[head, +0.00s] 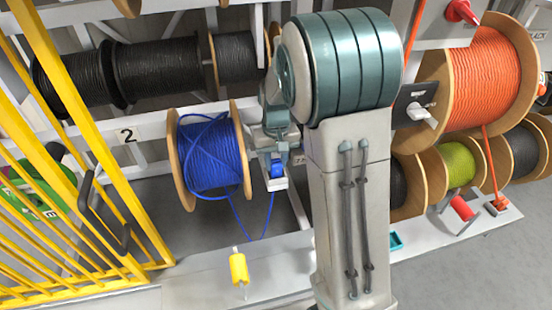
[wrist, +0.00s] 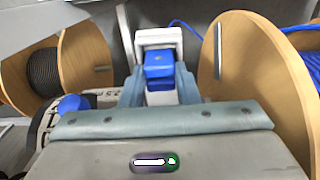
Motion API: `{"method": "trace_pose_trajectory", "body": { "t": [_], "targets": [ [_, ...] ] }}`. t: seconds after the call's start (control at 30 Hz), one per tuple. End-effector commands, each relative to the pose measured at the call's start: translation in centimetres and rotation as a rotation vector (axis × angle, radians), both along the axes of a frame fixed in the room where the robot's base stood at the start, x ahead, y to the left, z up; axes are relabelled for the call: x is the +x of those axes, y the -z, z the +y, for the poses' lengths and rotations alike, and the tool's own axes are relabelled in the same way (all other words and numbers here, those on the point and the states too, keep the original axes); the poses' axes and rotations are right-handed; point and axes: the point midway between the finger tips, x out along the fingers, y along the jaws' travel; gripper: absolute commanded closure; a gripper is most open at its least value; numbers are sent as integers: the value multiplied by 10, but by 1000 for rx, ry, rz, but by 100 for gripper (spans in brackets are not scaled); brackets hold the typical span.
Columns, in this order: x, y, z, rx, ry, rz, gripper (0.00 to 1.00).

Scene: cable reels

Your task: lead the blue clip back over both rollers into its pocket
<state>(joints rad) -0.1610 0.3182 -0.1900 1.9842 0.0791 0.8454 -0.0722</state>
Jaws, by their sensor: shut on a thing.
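My gripper (head: 278,158) is shut on the blue clip (head: 277,170), in front of the rack and just right of the reel of blue cable (head: 212,155). In the wrist view the clip (wrist: 159,70) sits between the fingers, with a white bracket (wrist: 158,37) around its far side. I cannot tell whether the clip touches the bracket. The blue cable (head: 240,217) hangs from the reel, dips near the floor and rises toward the clip. A teal pocket (head: 395,241) lies right of my arm, partly hidden.
A yellow barrier (head: 85,190) closes off the left. On the right are an orange reel (head: 483,78), a red roller (head: 462,208) and an orange clip (head: 497,204) on the rail. Black reels (head: 160,68) hang behind. My arm hides the middle of the rail.

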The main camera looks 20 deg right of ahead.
Motion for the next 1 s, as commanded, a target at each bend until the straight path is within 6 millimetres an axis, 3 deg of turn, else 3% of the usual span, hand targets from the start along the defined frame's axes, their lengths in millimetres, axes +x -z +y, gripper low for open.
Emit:
{"method": "trace_pose_trajectory", "body": {
  "t": [0.37, 0.4, 0.5, 0.83, 1.0],
  "targets": [
    [0, 5, 0, 0, 0, 0, 95],
    [0, 5, 0, 0, 0, 0, 69],
    [0, 5, 0, 0, 0, 0, 46],
    [0, 1, 0, 0, 0, -1, 46],
    [1, -21, 0, 0, 0, -5, 46]
  ]
}}
